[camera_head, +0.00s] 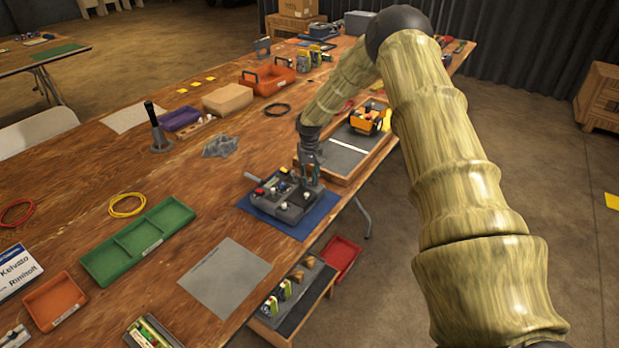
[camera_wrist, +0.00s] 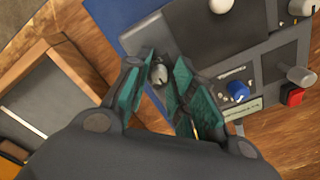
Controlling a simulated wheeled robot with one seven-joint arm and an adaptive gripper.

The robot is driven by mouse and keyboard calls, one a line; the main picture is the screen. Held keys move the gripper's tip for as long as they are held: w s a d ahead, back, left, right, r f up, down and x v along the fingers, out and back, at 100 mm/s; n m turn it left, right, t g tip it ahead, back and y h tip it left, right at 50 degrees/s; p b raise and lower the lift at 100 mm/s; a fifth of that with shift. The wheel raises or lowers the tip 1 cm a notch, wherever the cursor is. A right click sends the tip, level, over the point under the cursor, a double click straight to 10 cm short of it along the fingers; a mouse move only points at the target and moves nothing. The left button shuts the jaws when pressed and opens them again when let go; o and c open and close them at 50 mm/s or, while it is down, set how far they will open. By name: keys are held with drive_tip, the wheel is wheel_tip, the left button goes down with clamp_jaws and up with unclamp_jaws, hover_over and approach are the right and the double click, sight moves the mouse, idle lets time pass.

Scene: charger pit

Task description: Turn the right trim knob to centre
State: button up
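The grey control box (camera_head: 285,196) sits on a blue mat (camera_head: 318,220) near the table's right edge. In the wrist view, a small grey knob (camera_wrist: 158,74) stands on a corner of the box, between the fingertips of my gripper (camera_wrist: 163,78). The teal finger pads are apart on either side of the knob. A gap shows on its right; whether the left pad touches it I cannot tell. A blue knob (camera_wrist: 237,90) with a white label sits further right on the panel. In the head view my gripper (camera_head: 308,172) is over the box's far right end.
A wooden-framed tray (camera_wrist: 50,92) lies close beside my gripper; in the head view it holds an orange-and-black object (camera_head: 366,118). A grey lever (camera_wrist: 301,76) and a red button (camera_wrist: 291,96) stand on the box. A green tray (camera_head: 138,240) lies farther left.

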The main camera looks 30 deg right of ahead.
sight(310, 180)
wheel_tip(310, 180, up, 12)
idle(0.6)
idle(0.5)
